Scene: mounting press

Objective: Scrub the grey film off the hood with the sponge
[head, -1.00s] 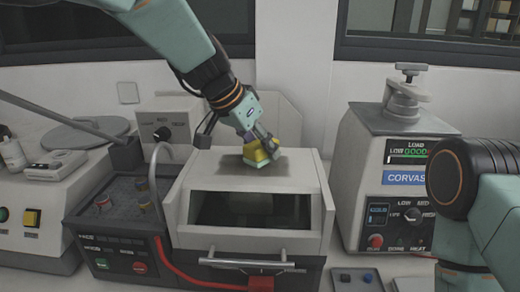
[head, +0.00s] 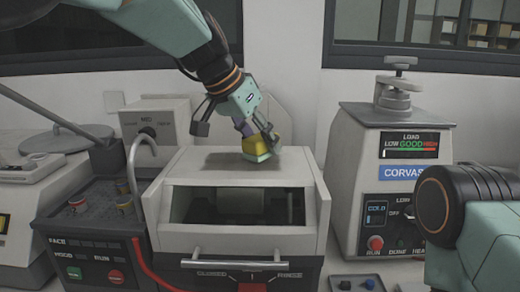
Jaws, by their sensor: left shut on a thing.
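My left gripper (head: 258,136) is over the top of the hood, shut on a yellow sponge (head: 256,145) with a pale lower side. The sponge is at the top face of the hood, a little right of its middle, and looks in contact with it. The hood (head: 170,190) is a light box with a dark window in its sloped front. A patch of grey film (head: 222,160) shows on its top, left of and around the sponge. My right arm shows at the right edge; its gripper is out of view.
A handle bar (head: 232,263) crosses the front below the hood. The mounting press (head: 380,150) marked CORVAS stands at the right. A dark control box (head: 100,245) with a bent spout stands at the left. A wall is close behind.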

